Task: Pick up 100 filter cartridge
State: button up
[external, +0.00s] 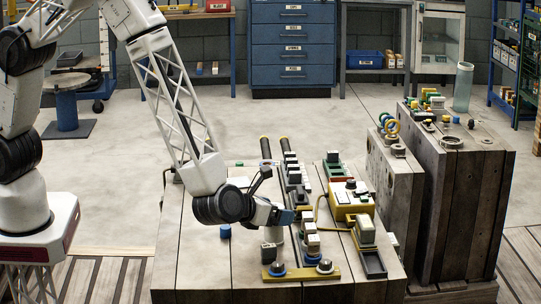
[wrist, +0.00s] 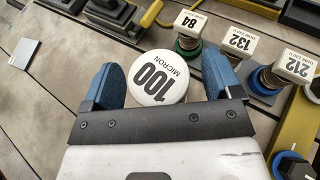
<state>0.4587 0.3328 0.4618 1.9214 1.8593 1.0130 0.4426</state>
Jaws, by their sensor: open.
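The 100 filter cartridge (wrist: 158,77) shows in the wrist view as a white round top printed "100 MICRON". My gripper (wrist: 160,82) is open, with one blue finger on each side of the cartridge. A narrow gap shows on the left side; on the right the finger is close, and I cannot tell whether it touches. The cartridge's lower body is hidden under its top. In the external view my gripper (external: 284,217) is low over the near part of the wooden table, and the cartridge is hard to make out there.
Labelled pieces 84 (wrist: 191,24), 132 (wrist: 238,40) and 212 (wrist: 293,68) stand close to the right finger. A yellow bar with dark knobs (external: 302,272) lies at the table's front. A yellow box (external: 350,203) is to the right. The table's left side is mostly clear.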

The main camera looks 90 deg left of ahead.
dwell(0.3)
jog(key=c, duration=1)
jog(key=shift+r, duration=0.2)
jog(key=shift+c, duration=0.2)
jog(key=shift+r, duration=1.35)
jog(key=shift+s+r, duration=0.2)
jog(key=shift+r, duration=0.1)
jog(key=s+a+r, duration=0.1)
jog(key=s+a, duration=0.3)
jog(key=s, duration=1.1)
jog(key=shift+r, duration=0.15)
jog(key=shift+a, duration=0.1)
